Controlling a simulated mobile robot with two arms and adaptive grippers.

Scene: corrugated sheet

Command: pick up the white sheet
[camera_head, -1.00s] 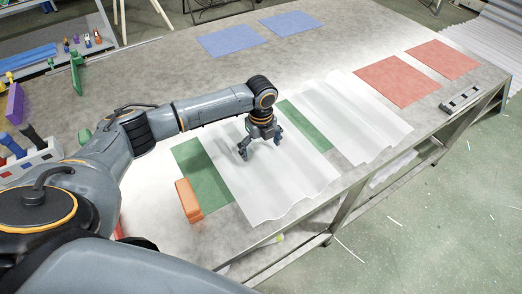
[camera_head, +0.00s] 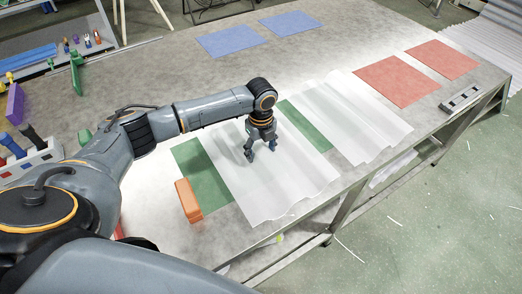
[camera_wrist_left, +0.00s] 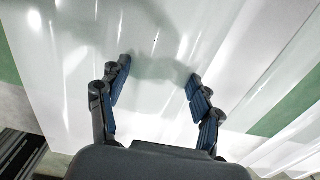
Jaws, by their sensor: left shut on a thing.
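A white translucent corrugated sheet (camera_head: 285,192) lies over a green panel (camera_head: 203,175) near the table's front edge. My left gripper (camera_head: 262,154) points down at the middle of this sheet and is shut on it. In the left wrist view the blue-padded fingers of the gripper (camera_wrist_left: 158,76) show against the white sheet (camera_wrist_left: 75,60); the pinched part is hard to make out. A second white sheet (camera_head: 355,120) lies to the right, with a green strip between the two. My right gripper is not in view.
An orange block (camera_head: 188,201) stands on the table by the sheet's left side. Red panels (camera_head: 396,81) and a dark bar-shaped tool (camera_head: 461,98) lie to the right, blue panels (camera_head: 231,40) at the back. The grey table (camera_head: 340,40) is bare at the back middle.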

